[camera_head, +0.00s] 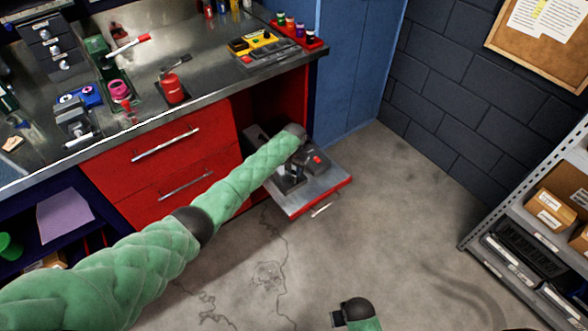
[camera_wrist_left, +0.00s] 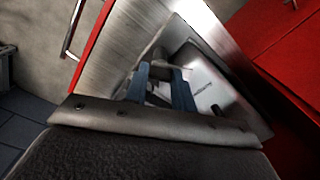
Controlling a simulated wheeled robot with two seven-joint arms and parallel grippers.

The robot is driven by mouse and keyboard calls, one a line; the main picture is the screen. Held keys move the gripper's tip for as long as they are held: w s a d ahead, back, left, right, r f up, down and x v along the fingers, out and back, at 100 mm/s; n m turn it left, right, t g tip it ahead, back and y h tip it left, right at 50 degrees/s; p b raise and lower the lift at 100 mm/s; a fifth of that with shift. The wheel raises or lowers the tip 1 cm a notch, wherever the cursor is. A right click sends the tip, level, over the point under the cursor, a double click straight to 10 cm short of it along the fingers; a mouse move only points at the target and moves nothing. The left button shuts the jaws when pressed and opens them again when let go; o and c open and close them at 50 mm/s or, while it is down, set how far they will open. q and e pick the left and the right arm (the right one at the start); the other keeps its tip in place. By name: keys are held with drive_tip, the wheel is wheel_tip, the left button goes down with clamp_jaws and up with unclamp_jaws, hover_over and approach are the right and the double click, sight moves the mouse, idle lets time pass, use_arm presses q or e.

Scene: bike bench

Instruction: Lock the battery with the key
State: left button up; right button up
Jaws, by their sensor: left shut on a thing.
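My left gripper (camera_head: 291,176) is down in the pulled-out drawer, largely covered by its own wrist and arm in the head view. In the left wrist view its two blue fingers (camera_wrist_left: 161,73) are shut on a small dark grey thing between the tips. I cannot tell whether this is the key. A dark block with a red spot (camera_head: 314,161), possibly the battery, lies in the drawer just right of the gripper. The left wrist view shows a pale, labelled surface (camera_wrist_left: 211,86) beside the fingers. My right gripper (camera_head: 336,318) is low in the head view, away from the drawer; its fingers are unclear.
The open metal drawer (camera_head: 316,196) with a red front juts from the red cabinet (camera_head: 150,176). The workbench top (camera_head: 205,82) holds tools, a red bottle and a tray of small bottles. A shelf with boxes (camera_head: 550,210) stands at right. The concrete floor between is clear.

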use_arm(q)
drive_tip(key=m, duration=0.3)
drive_tip(key=shift+m, duration=0.8)
use_arm(e)
drive_tip(key=shift+s+d+f, duration=0.1)
drive_tip(key=shift+f, duration=0.05)
drive_tip(key=shift+s, duration=0.1)
use_arm(q)
drive_tip(key=o, duration=1)
drive_tip(key=shift+r, duration=0.1)
use_arm(e)
drive_tip(key=shift+w, duration=0.25)
use_arm(q)
drive_tip(key=shift+r, duration=0.3)
drive_tip(key=shift+r+b, duration=0.7)
drive_tip(key=shift+r, duration=2.85)
use_arm(e)
drive_tip(key=shift+w+a+r, duration=0.1)
drive_tip(key=shift+r, duration=0.85)
drive_tip(key=shift+w+a+r, duration=0.1)
drive_tip(key=shift+w+r, duration=0.05)
drive_tip(key=shift+r, duration=0.85)
drive_tip(key=shift+w+a+r, duration=0.1)
drive_tip(key=shift+r, duration=0.85)
